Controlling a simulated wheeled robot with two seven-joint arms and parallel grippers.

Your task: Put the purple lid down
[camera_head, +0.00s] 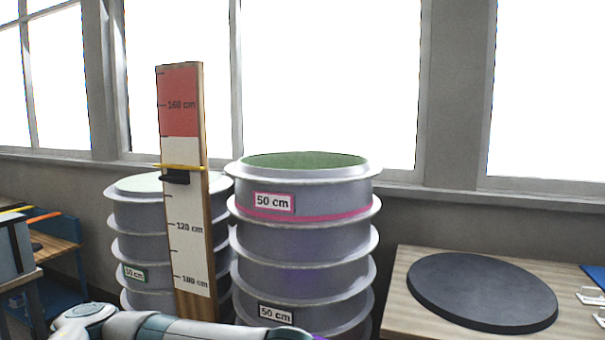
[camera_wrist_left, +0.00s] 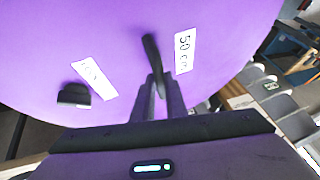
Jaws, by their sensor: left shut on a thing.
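The purple lid (camera_wrist_left: 115,40) fills the upper part of the left wrist view. It carries a white label reading "50 cm" (camera_wrist_left: 185,50), a second white label and black handle parts. My left gripper (camera_wrist_left: 158,84) is shut on the lid's black handle (camera_wrist_left: 151,50). In the head view my left arm comes in along the bottom edge. The gripper and most or all of the lid are below that picture. What lies beneath the lid is hidden. My right gripper is in neither view.
A stack of grey ringed moulds (camera_head: 300,240) with a green top stands in the middle, a second stack (camera_head: 135,225) to its left. A height board (camera_head: 190,235) stands before them. A dark round disc (camera_head: 480,290) lies on a wooden table (camera_head: 400,310) at right.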

